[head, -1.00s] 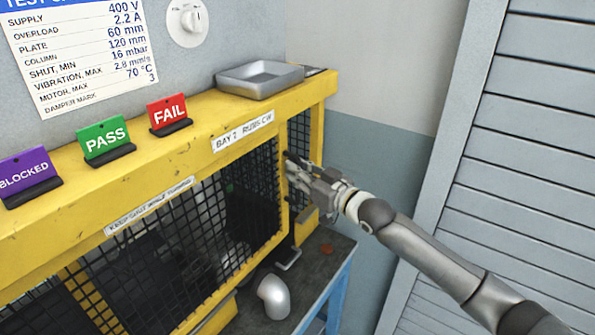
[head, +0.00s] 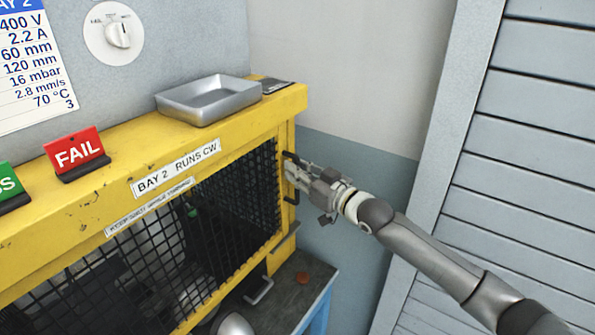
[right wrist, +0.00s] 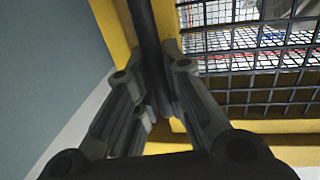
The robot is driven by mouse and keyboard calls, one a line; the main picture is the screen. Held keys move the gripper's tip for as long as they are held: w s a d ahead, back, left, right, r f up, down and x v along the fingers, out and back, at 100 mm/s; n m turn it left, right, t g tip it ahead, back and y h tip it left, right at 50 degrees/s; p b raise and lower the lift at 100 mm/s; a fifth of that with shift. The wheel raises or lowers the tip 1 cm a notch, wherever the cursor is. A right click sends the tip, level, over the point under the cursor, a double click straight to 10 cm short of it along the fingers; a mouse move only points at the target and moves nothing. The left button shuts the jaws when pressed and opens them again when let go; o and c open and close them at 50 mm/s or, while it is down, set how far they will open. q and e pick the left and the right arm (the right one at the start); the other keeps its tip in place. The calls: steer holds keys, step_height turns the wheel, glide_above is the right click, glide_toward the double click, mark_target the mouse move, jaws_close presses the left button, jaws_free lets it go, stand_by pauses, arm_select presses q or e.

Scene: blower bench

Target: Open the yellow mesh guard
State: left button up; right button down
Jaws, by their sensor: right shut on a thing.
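The yellow mesh guard (head: 230,200) is a black wire mesh panel with a yellow edge, set under the yellow front beam of the bench enclosure. Its right edge is close to the enclosure's right corner post. A thin strip label (head: 150,208) runs along its top. My right gripper (head: 293,178) is shut on the guard's black upright handle at that right edge. In the right wrist view the handle (right wrist: 146,40) passes between the fingers, with the yellow edge and mesh (right wrist: 260,60) beside it. The guard's left end is out of view. My left gripper is not in view.
A metal tray (head: 208,98) and the red FAIL sign (head: 77,152) stand on the yellow beam (head: 120,160). A grey pipe elbow (head: 232,325) lies on the dark bench top below. A grey wall and louvred panel (head: 530,130) are at the right.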

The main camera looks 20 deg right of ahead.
steer(key=shift+f, duration=0.1)
steer(key=c, duration=1.5)
jaws_free()
steer(key=v, duration=1.2)
